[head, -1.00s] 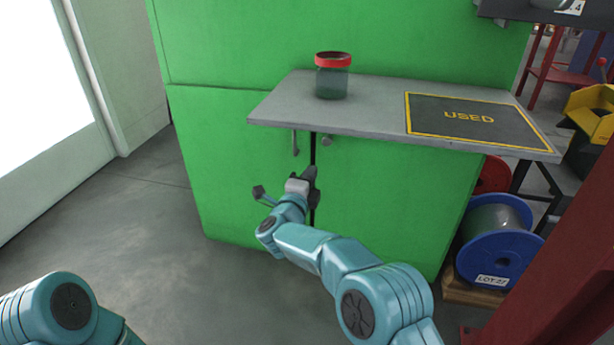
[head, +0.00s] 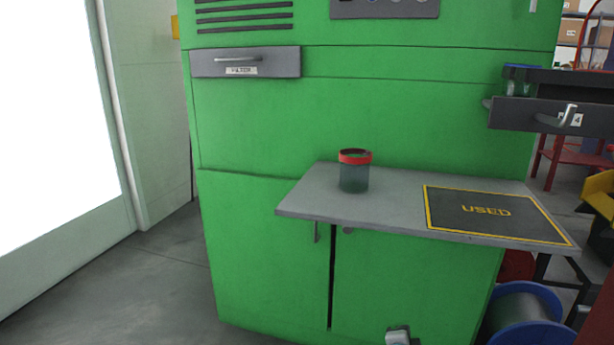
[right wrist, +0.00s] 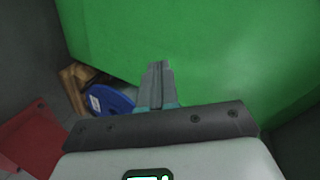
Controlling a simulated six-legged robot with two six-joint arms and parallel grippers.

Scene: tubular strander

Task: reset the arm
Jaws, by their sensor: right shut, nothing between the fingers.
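My right gripper (right wrist: 157,72) is shut and empty in the right wrist view, with its two fingers together. It points toward the green cabinet front, with nothing at its tips. In the head view only a small grey and dark piece of my right arm's end (head: 397,336) shows at the bottom edge, in front of the cabinet's lower part. The rest of that arm is out of the frame. My left arm and gripper are in neither view.
The green cabinet (head: 390,115) carries a grey shelf (head: 300,200) with a red-lidded jar (head: 354,172) and a dark USED mat (head: 480,232). An open drawer (head: 530,115) juts out at the right. A blue spool (head: 525,312) stands low right. The floor at left is clear.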

